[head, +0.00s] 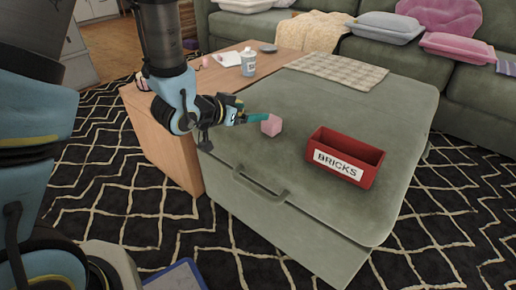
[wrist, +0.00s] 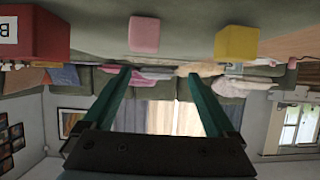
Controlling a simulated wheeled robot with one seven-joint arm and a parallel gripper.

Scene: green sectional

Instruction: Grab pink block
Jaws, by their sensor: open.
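The pink block (head: 271,125) sits on the grey-green ottoman top (head: 330,103). My gripper (head: 256,118) is low over the ottoman, just left of the block in the head view, with its teal fingers pointing towards it. The wrist view, which is upside down, shows my gripper (wrist: 159,75) open with nothing between the fingers. There the pink block (wrist: 144,33) is beyond the fingertips, a little left of the middle between them.
A red box (head: 345,157) labelled BRICKS stands right of the block; it shows at left in the wrist view (wrist: 38,35). A yellow block (wrist: 236,42) is right of the pink one there. A checked cloth (head: 337,72) lies behind. A cup (head: 248,62) stands on the wooden table.

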